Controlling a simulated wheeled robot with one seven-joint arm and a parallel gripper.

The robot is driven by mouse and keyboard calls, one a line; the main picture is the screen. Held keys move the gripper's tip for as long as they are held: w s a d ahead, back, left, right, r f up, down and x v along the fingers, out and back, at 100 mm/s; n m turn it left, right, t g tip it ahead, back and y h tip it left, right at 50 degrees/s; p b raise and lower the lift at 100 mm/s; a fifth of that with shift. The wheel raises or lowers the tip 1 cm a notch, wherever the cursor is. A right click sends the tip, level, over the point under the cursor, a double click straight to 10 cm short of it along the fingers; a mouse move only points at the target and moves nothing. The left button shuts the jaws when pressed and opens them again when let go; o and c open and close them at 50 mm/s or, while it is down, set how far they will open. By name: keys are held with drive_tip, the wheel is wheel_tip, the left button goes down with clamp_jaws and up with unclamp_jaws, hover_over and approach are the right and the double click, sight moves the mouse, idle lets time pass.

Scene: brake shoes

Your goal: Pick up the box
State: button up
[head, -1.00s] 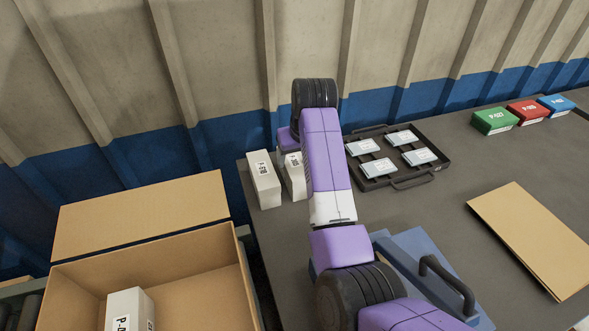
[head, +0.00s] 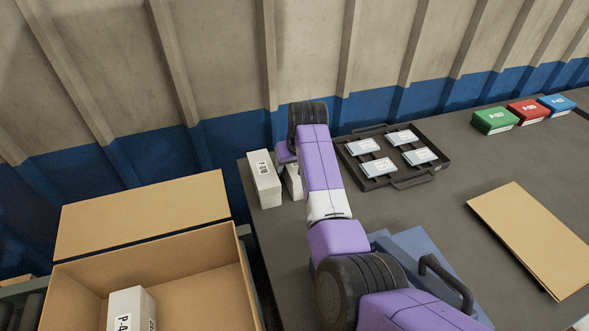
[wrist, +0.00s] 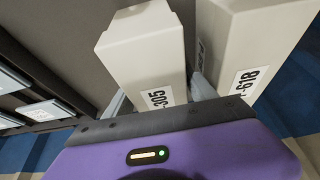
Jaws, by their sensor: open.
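Two white boxes stand side by side at the table's left end. In the head view, one white box (head: 264,180) is in full sight and the other (head: 293,182) is mostly hidden behind my arm. In the wrist view, the box labelled 305 (wrist: 145,58) lies between the two fingers of my gripper (wrist: 161,95), which is open. The box labelled 618 (wrist: 240,45) stands just right of it, with one finger in the narrow gap between them. In the head view my fingers are hidden. I cannot tell whether they touch either box.
An open cardboard box (head: 246,268) at the lower left holds another white box (head: 130,308). A black tray (head: 436,172) with several flat parts is right of my arm. Green, red and blue boxes stand at the back right. A folded cardboard sheet (head: 530,235) lies at right.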

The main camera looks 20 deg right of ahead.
drive_tip(key=shift+f, duration=0.25)
idle(0.4)
drive_tip(key=shift+r, duration=0.1)
clamp_jaws()
